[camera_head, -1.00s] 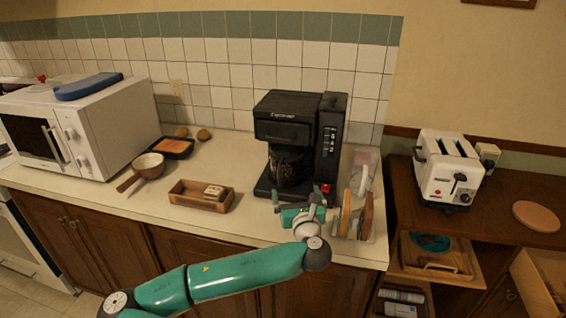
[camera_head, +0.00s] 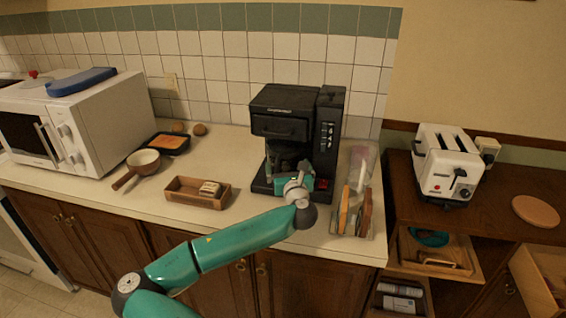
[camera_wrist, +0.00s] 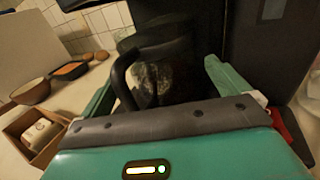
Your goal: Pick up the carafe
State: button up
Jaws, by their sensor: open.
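The dark glass carafe (camera_head: 282,160) sits inside the black coffee maker (camera_head: 290,100), partly hidden by my gripper (camera_head: 291,180) in the head view. In the wrist view the carafe (camera_wrist: 172,82) shows at the middle, with its black curved handle (camera_wrist: 120,78) towards me and to the left. My gripper (camera_wrist: 162,72) is open, its green fingers on either side of the handle and the carafe's near side. I cannot tell whether a finger touches the carafe.
A wooden box (camera_head: 196,193) stands left of the coffee maker, with a pan (camera_head: 143,162) beyond it. A rack of boards (camera_head: 355,205) stands close on the right. A white microwave (camera_head: 100,120) is at the far left. The counter between box and coffee maker is clear.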

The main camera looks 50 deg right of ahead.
aim_at(287, 162)
jog(key=x, duration=0.3)
jog(key=shift+w+d, duration=0.15)
jog(key=c, duration=0.8)
jog(key=shift+r, duration=0.1)
jog(key=shift+c, duration=0.6)
jog(key=shift+r, duration=0.15)
